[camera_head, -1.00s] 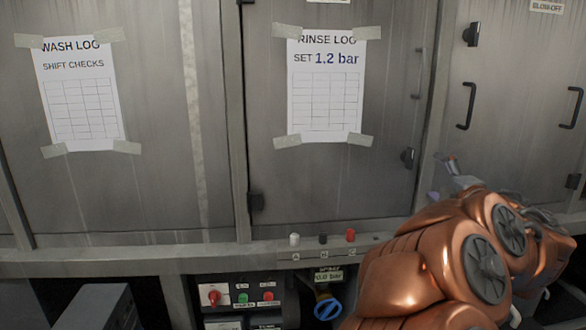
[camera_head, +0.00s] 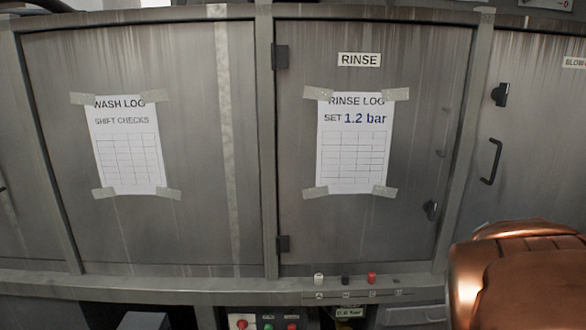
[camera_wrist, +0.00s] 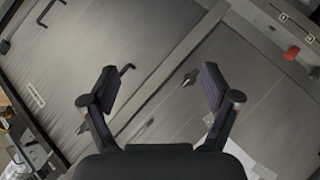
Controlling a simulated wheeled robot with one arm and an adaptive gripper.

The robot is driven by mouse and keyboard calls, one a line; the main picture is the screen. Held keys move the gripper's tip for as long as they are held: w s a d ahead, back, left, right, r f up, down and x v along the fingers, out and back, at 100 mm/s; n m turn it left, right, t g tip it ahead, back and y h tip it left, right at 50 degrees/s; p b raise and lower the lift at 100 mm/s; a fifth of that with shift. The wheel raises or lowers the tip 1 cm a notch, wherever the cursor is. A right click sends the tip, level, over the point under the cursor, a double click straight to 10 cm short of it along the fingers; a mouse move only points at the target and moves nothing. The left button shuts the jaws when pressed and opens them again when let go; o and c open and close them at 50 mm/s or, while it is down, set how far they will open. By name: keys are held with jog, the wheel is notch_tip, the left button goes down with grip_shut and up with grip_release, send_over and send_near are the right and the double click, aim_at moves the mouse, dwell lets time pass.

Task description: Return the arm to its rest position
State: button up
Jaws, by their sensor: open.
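My gripper (camera_wrist: 158,92) shows in the wrist view with its two fingers well apart and nothing between them. It faces grey metal cabinet doors, which look tilted in that view. In the head view my copper-coloured arm fills the lower right corner, in front of the machine. The gripper itself is not visible in the head view.
A rinse door (camera_head: 372,235) bears a taped rinse log (camera_head: 354,150) reading 1.2 bar. A wash log (camera_head: 128,150) hangs on the door to its left. A ledge below carries a red knob (camera_head: 372,278). A door handle (camera_head: 491,162) sticks out at right.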

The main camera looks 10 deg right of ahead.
jog(key=s+a+f+g+y+p, duration=0.2)
jog(key=s+a+g+y+p, duration=0.2)
jog(key=s+a, duration=0.8)
jog(key=s+a+f+m+g+y+p, duration=0.1)
jog(key=s+a+g+y+p, duration=0.3)
jog(key=s+a, duration=0.9)
jog(key=a+f+g+p, duration=0.1)
jog(key=a+g+p, duration=0.1)
jog(key=p, duration=0.1)
jog(key=shift+g+y, duration=0.4)
jog(key=shift+s+a, duration=0.1)
